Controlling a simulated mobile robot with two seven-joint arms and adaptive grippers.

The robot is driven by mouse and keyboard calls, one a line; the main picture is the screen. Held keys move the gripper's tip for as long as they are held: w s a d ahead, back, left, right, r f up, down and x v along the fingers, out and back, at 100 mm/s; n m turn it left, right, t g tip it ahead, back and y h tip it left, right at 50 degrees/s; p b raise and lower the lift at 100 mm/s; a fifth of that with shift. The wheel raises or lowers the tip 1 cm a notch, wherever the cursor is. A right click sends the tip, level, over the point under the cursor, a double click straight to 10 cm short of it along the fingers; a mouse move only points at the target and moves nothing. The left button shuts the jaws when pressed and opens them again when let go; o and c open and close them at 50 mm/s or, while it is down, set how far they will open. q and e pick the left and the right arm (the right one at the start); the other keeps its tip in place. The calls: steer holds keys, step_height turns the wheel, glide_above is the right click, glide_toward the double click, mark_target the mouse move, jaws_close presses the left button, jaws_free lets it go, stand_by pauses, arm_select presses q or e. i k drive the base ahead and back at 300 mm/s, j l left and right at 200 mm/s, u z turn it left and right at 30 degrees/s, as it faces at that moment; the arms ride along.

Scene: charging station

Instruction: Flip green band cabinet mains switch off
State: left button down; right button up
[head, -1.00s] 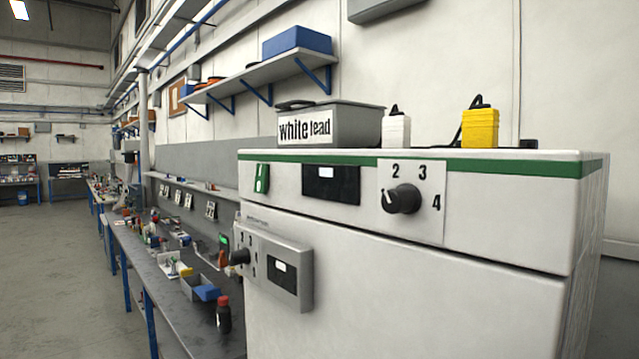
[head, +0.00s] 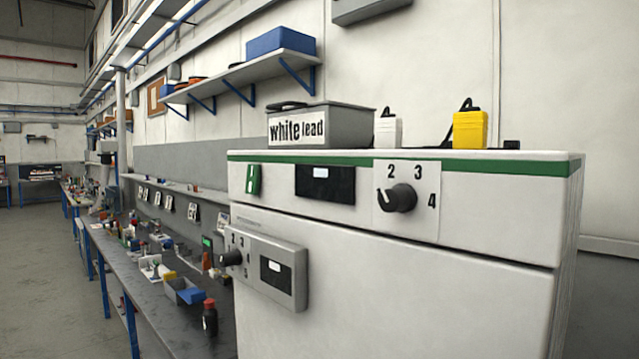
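The white cabinet (head: 400,285) with a green band (head: 480,165) along its top edge stands at the right of the head view. A small green mains switch (head: 253,180) sits at the left end of its front panel, just below the band. Its exact position is too small to tell. Right of it are a dark display (head: 325,184) and a black rotary knob (head: 397,198) on a plate marked 2, 3, 4. Neither gripper is in view.
A grey box (head: 268,271) with its own knob and display sticks out at the cabinet's left front. On top stand a "white lead" bin (head: 345,124), a white plug (head: 388,131) and a yellow one (head: 470,130). A cluttered workbench (head: 150,310) runs along the left; floor at far left is clear.

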mark_target(253, 174)
steer(key=i+j+z, duration=0.25)
steer(key=j, duration=1.6)
steer(key=j+z, duration=0.25)
steer(key=j, duration=1.6)
steer(key=k, duration=0.05)
